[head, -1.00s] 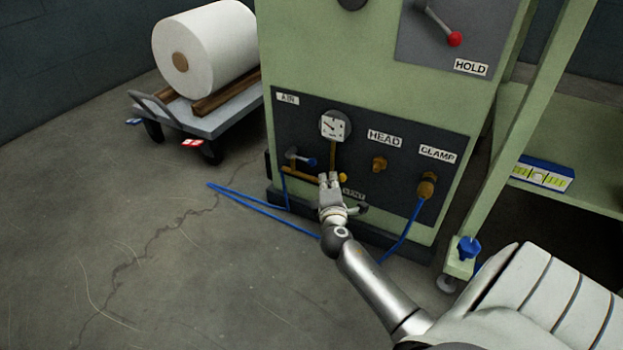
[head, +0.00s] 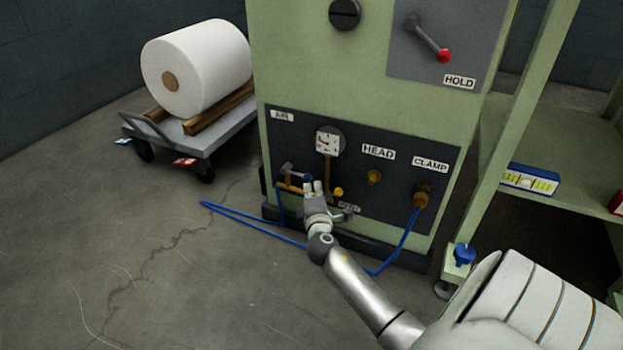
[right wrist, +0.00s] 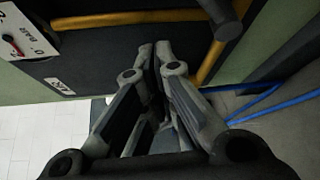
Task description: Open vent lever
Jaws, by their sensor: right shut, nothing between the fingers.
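The vent label (head: 349,207) is low on the dark panel, partly hidden by my right gripper (head: 313,187). In the right wrist view a small white label (right wrist: 60,86) lies left of the gripper (right wrist: 160,58), its fingers together and empty. My left gripper is out of view.
The gauge (head: 328,141) sits above the piping; it also shows in the right wrist view (right wrist: 20,38). A blue hose (head: 250,222) loops on the floor at left. A cart (head: 213,135) with a white roll (head: 200,65) stands farther left. A green shelf frame (head: 515,140) stands right.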

